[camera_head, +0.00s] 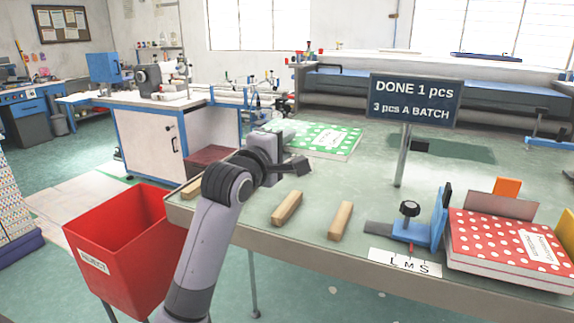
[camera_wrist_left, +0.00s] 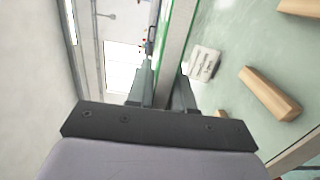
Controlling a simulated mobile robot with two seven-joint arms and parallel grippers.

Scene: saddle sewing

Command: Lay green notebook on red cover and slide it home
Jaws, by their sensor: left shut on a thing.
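The green notebook (camera_head: 345,153) has white dots and a pale label, and shows in the head view behind my left gripper, roughly level. My left gripper (camera_head: 303,167) is at its near edge, over the worktable. The fingers, also seen in the left wrist view (camera_wrist_left: 166,95), are shut on the notebook, though the exact contact is hard to see. The red cover (camera_head: 485,240) with white dots and a label lies at the right front of the table, on a pale block of pages, beside a blue clamp (camera_head: 437,222). My right gripper is not in view.
Wooden blocks (camera_head: 287,208) and (camera_head: 340,221) lie on the table before my left gripper. A sign (camera_head: 414,100) on a post stands between the notebook and the red cover. A red reject bin (camera_head: 125,240) stands left. Orange and yellow stops edge the cover.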

